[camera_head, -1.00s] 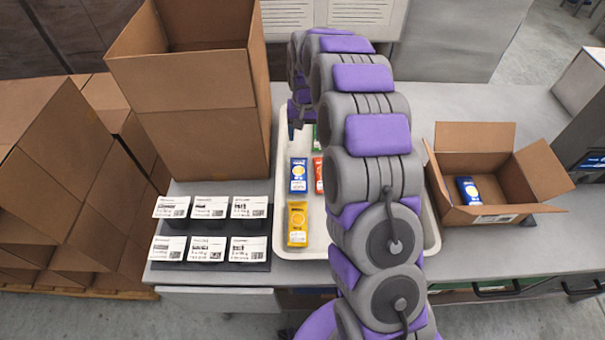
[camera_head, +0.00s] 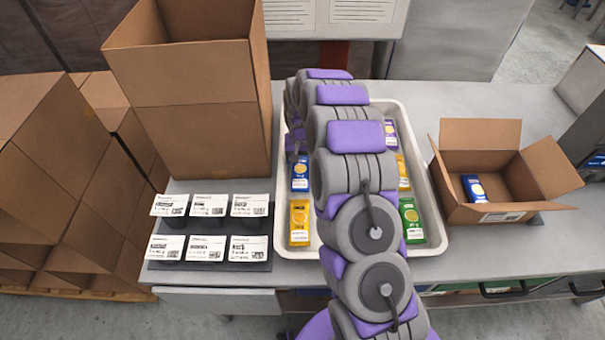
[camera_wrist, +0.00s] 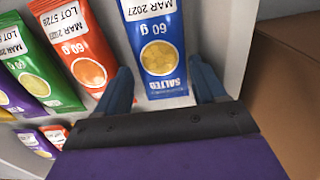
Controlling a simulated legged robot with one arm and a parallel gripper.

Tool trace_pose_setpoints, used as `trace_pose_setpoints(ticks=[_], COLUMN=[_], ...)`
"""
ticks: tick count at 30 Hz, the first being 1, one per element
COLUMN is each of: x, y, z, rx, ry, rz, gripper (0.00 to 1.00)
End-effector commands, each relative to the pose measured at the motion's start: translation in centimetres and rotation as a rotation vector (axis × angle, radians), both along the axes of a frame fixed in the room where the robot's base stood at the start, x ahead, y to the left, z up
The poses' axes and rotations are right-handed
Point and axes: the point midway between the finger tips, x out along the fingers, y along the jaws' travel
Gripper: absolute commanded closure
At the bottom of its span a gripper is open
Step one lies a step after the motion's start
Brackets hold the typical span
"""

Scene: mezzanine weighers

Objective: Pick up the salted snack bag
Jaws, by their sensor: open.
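The salted snack bag (camera_wrist: 160,40) is blue with a gold chip picture and the word SALTED, and it lies in the wrist view's upper middle. A blue bag also shows in the white tray in the head view (camera_head: 299,174), left of my arm. My gripper (camera_wrist: 160,66) is open, with one dark finger on each side of the salted bag's lower part. I cannot tell whether either finger touches it. In the head view my arm hides much of the tray, and the gripper is hard to make out.
Orange (camera_wrist: 75,45) and green (camera_wrist: 42,78) bags lie left of the salted bag. The white tray (camera_head: 437,215) also holds yellow (camera_head: 299,222) and green (camera_head: 411,220) bags. A tall carton (camera_head: 200,130) stands left; an open box (camera_head: 505,165) with a blue bag stands right.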

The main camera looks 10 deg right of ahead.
Motion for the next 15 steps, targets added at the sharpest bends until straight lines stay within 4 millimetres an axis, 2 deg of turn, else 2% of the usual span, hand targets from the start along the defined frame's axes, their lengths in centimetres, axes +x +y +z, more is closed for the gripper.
trace_pose_setpoints(ticks=[1, 4, 11, 15], x=[-0.1, -0.1, 0.0, -0.1], y=[0.1, -0.1, -0.6, -0.6], z=[-1.0, -1.9, -2.0, -1.9], rx=[-0.001, 0.002, 0.007, 0.007], ry=[0.002, 0.002, 0.001, 0.0], rz=[0.001, -0.001, -0.001, -0.001], gripper=[0.3, 0.3, 0.3, 0.43])
